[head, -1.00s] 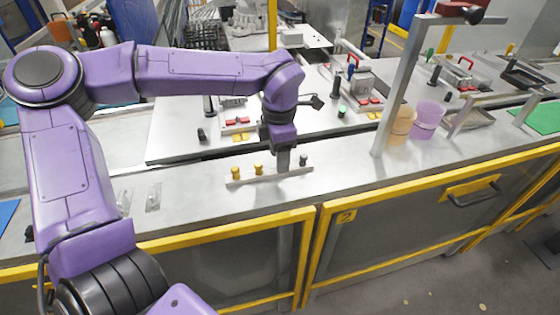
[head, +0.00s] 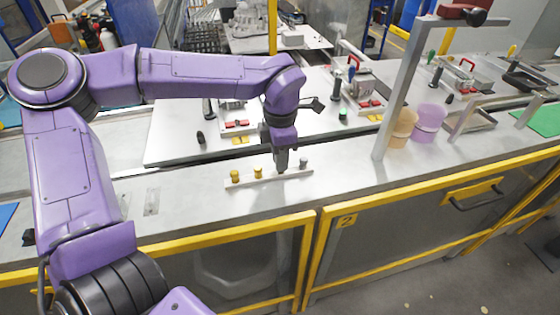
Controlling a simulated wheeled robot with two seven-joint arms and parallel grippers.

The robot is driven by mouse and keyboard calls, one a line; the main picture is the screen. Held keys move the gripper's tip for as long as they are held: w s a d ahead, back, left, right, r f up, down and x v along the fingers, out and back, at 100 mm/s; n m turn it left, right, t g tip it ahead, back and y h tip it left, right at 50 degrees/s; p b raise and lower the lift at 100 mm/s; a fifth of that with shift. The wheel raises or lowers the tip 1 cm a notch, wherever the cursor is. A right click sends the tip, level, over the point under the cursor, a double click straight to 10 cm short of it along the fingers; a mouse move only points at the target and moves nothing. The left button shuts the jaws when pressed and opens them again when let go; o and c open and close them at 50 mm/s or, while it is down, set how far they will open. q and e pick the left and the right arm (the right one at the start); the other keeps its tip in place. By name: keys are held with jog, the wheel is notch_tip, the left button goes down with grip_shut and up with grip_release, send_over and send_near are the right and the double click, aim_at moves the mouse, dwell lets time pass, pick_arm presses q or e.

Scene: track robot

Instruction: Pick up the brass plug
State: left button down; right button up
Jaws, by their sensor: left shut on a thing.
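A pale strip-shaped rack (head: 245,183) lies on the near bench. Two brass-coloured plugs stand in its left half, one at the left end (head: 235,176) and one beside it (head: 258,173). A grey plug (head: 303,163) stands near its right end. My left gripper (head: 281,168) points down at the rack between the second brass-coloured plug and the grey one. It is shut on a plug at the rack; the fingers hide that plug, so its colour cannot be told. My right gripper is not in view.
A metal post (head: 397,90) rises from the bench to the right of the rack. An orange cup (head: 400,128) and a purple cup (head: 429,122) stand beside it. A small metal plate (head: 152,201) lies to the left. The bench between rack and post is clear.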

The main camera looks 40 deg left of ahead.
pick_arm(q)
jog(key=s+d+r+b, duration=0.4)
jog(key=s+d+r, duration=0.3)
jog(key=s+r, duration=0.5)
jog(key=shift+s, duration=0.1)
